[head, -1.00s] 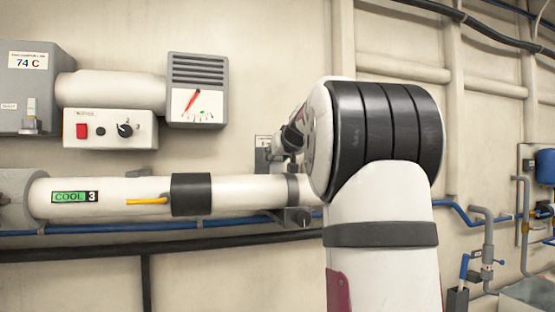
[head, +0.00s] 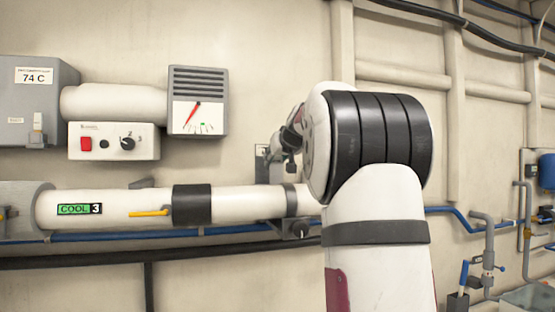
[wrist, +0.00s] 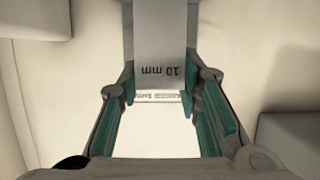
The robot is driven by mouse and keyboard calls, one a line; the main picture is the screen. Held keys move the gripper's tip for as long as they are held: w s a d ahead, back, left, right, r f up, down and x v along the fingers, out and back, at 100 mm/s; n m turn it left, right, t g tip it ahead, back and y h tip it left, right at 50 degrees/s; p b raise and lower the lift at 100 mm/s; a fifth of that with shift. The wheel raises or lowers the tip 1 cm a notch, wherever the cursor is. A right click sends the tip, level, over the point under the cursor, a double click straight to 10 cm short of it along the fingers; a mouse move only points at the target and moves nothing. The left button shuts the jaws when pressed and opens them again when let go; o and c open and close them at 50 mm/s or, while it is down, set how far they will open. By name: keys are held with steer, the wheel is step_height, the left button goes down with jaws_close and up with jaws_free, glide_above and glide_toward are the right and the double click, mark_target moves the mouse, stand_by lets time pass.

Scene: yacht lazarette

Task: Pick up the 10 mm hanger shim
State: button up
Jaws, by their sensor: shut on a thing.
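The 10 mm hanger shim (wrist: 160,45) is a grey plate with "10 mm" printed on it, upside down in the wrist view. It lies at the top middle, between the fingertips of my gripper (wrist: 160,92). The teal finger pads are at its two side edges, and the gripper is shut on it. The far end of the shim runs out of the picture. In the head view my arm hides the gripper's fingers and the shim.
A white pipe (head: 252,203) with a green COOL 3 label runs along the wall. Above it are a control box (head: 114,150), a needle gauge (head: 197,101) and a grey 74 C box (head: 38,110). Blue and grey plumbing (head: 488,250) stands at the right.

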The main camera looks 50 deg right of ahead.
steer(key=shift+r+p, duration=0.6)
steer(key=shift+r, duration=0.1)
steer(key=shift+r+p, duration=1.95)
steer(key=shift+r, duration=0.3)
steer(key=s+a+p, duration=0.3)
steer(key=s+a, duration=0.4)
steer(key=s, duration=0.4)
stand_by(0.8)
